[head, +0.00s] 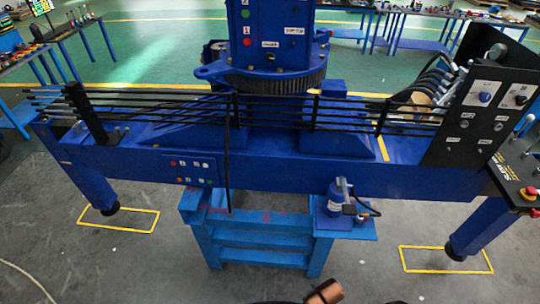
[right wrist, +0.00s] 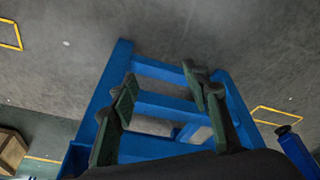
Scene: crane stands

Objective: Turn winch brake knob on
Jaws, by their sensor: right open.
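In the head view a black control panel (head: 462,143) stands at the right end of the blue crane base. It carries a blue knob (head: 485,97) on a pale plate and a dark knob (head: 520,99) to its right. The labels are too small to read, so I cannot tell which knob is the winch brake. My right gripper (right wrist: 165,95) is open and empty in the right wrist view, its two green-grey fingers apart above blue steps. Neither knob shows in that view. My left gripper is not in view.
The blue crane base (head: 270,170) spans the view, with blue steps (head: 262,240) in front. A blue bottle-shaped device (head: 335,200) stands beside the steps. A red button (head: 529,193) sits at the far right. Grey floor in front is mostly clear.

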